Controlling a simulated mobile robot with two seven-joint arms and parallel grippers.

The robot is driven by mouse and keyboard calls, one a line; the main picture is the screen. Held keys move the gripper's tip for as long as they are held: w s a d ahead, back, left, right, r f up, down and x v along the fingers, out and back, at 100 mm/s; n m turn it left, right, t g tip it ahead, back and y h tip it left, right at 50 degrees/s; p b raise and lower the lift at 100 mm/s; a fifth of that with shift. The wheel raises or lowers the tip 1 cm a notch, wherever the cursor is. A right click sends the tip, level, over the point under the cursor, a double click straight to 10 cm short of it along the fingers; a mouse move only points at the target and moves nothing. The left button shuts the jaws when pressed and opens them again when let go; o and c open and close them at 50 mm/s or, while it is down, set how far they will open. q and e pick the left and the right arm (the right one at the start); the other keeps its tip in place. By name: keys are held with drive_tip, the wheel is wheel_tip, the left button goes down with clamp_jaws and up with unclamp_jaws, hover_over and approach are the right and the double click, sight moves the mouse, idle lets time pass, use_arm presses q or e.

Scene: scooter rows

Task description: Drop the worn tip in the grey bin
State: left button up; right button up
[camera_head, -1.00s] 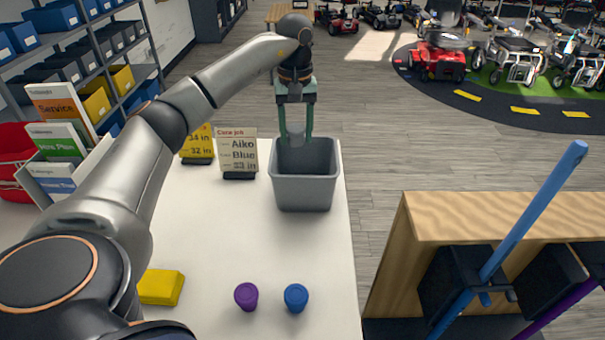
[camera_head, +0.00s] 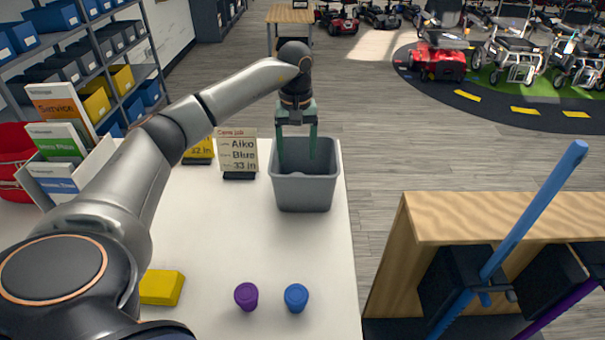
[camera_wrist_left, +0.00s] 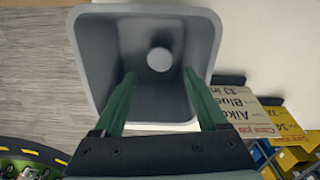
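The grey bin (camera_head: 304,192) stands on the white table near its right edge. It also shows in the left wrist view (camera_wrist_left: 84,60), seen from above. The worn tip (camera_wrist_left: 159,59) is a round grey piece within the bin's opening in the left wrist view, beyond and between my fingertips, apart from them. I cannot tell whether it touches the bin floor. The fingers also show in the left wrist view (camera_wrist_left: 158,74). My right gripper is out of view.
A purple tip (camera_head: 246,296), a blue tip (camera_head: 296,297) and a yellow block (camera_head: 161,287) are on the white table (camera_head: 215,235). A job card (camera_head: 238,152) stands left of the bin. A wooden stand (camera_head: 500,217) holding a blue cane (camera_head: 530,220) is at right.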

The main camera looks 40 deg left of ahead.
use_arm(q)
drive_tip(key=shift+o, duration=1)
wheel_tip(320, 180, up, 12)
drive_tip(key=shift+r, duration=0.25)
